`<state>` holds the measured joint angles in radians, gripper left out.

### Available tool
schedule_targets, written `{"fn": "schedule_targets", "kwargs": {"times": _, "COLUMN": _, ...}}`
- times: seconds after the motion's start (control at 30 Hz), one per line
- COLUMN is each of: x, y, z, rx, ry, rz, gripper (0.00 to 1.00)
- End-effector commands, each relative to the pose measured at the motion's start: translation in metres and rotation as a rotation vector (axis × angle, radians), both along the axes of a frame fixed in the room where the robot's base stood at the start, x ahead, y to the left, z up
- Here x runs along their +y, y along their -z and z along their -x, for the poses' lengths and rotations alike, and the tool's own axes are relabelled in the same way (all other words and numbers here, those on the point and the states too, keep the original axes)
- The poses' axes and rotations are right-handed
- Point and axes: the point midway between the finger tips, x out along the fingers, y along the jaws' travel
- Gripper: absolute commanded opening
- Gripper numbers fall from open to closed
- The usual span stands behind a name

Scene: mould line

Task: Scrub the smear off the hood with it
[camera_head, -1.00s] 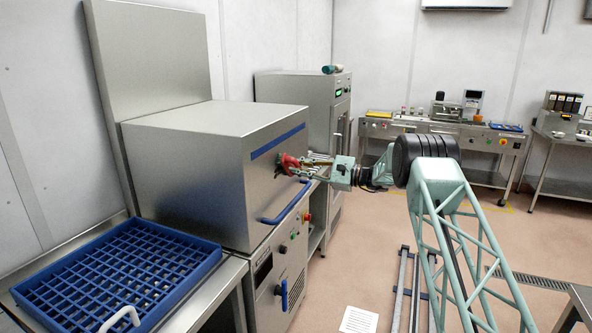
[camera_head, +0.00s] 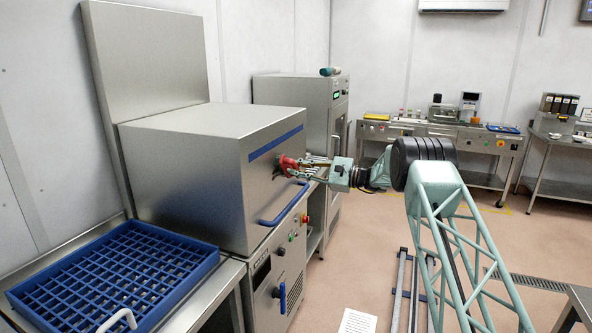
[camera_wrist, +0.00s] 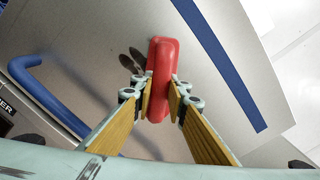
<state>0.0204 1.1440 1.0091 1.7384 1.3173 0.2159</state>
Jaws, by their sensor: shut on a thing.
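My gripper (camera_head: 309,167) is shut on a red block-like scrubber (camera_wrist: 165,70), seen between its wooden-faced fingers in the wrist view. The red scrubber (camera_head: 289,164) is at the front face of the steel hood (camera_head: 195,190) in the head view, below the blue stripe. It appears to be against the hood's face, though contact is hard to be sure of. Dark oval marks (camera_wrist: 130,62) show on the hood just left of the scrubber in the wrist view; I cannot tell whether they are smear or shadow. Any smear under the scrubber is hidden.
A blue handle bar (camera_head: 285,205) sticks out low on the hood's front. A blue rack (camera_head: 110,275) lies on the steel table at left. A tall steel cabinet (camera_head: 300,95) stands behind the hood. The floor at right centre is open.

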Motion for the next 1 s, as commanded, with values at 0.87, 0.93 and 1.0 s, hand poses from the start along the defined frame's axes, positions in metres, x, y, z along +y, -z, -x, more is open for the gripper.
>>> {"fn": "schedule_targets", "kwargs": {"times": 0.87, "x": 0.011, "y": 0.000, "z": 0.034, "rx": 0.000, "ry": -0.002, "rz": -0.001, "gripper": 0.05}}
{"fn": "schedule_targets", "kwargs": {"times": 0.93, "x": 0.010, "y": 0.000, "z": 0.034, "rx": 0.000, "ry": -0.002, "rz": -0.001, "gripper": 0.05}}
{"fn": "schedule_targets", "kwargs": {"times": 1.0, "x": 0.010, "y": 0.000, "z": 0.034, "rx": 0.000, "ry": -0.001, "rz": 0.000, "gripper": 0.05}}
